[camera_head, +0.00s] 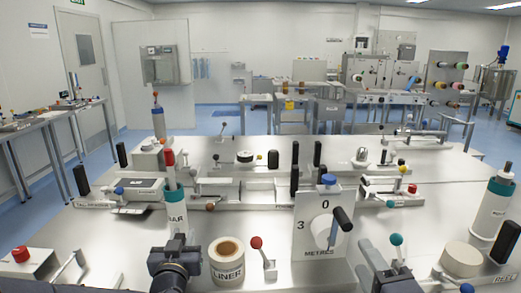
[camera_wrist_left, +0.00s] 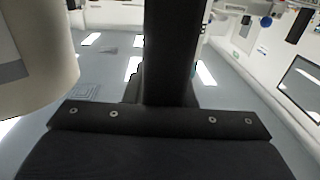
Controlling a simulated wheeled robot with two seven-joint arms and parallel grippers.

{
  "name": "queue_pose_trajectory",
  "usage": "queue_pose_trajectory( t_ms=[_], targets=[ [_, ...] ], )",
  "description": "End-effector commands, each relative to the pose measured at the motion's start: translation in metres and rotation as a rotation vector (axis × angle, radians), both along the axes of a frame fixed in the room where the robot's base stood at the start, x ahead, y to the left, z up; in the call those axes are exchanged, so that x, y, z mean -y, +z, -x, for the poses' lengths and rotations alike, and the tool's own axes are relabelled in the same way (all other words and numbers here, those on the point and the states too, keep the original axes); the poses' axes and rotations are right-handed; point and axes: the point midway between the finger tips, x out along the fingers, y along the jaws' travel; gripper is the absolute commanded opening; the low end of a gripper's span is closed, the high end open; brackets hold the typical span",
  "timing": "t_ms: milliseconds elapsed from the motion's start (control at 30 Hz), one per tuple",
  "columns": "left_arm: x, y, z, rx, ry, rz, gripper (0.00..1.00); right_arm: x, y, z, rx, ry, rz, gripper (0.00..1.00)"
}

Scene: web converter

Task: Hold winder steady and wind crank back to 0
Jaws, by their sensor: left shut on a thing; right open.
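A blue cap (camera_head: 328,180) is on top. My left gripper (camera_head: 175,243) is left of the winder, apart from it, in front of a teal-banded BAR bottle (camera_head: 174,203). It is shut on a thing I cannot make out.
A LINER roll (camera_head: 227,262) and red-knobbed lever (camera_head: 264,257) stand between my left gripper and the winder. A teal-knobbed lever (camera_head: 397,246) is by my right gripper. A cream roll (camera_head: 461,260) and teal-banded bottle (camera_head: 492,207) stand right. Fixtures line the table behind.

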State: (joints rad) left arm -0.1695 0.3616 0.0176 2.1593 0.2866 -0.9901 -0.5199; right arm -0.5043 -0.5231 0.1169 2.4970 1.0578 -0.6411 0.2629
Motion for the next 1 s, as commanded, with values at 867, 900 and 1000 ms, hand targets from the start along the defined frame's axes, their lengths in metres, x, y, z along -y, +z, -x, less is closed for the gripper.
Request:
queue_pose_trajectory(
  t_ms=[867,900,1000],
  targets=[
    [0.002,0.0,0.03,-0.002,-0.003,0.0,0.49,0.0,0.0,0.0,0.0,0.0,0.0,0.43],
    [0.003,0.001,0.038,-0.001,-0.004,0.0,0.49,0.0,0.0,0.0,0.0,0.0,0.0,0.43],
    [0.004,0.0,0.061,-0.002,-0.003,0.0,0.49,0.0,0.0,0.0,0.0,0.0,0.0,0.43]
  ],
)
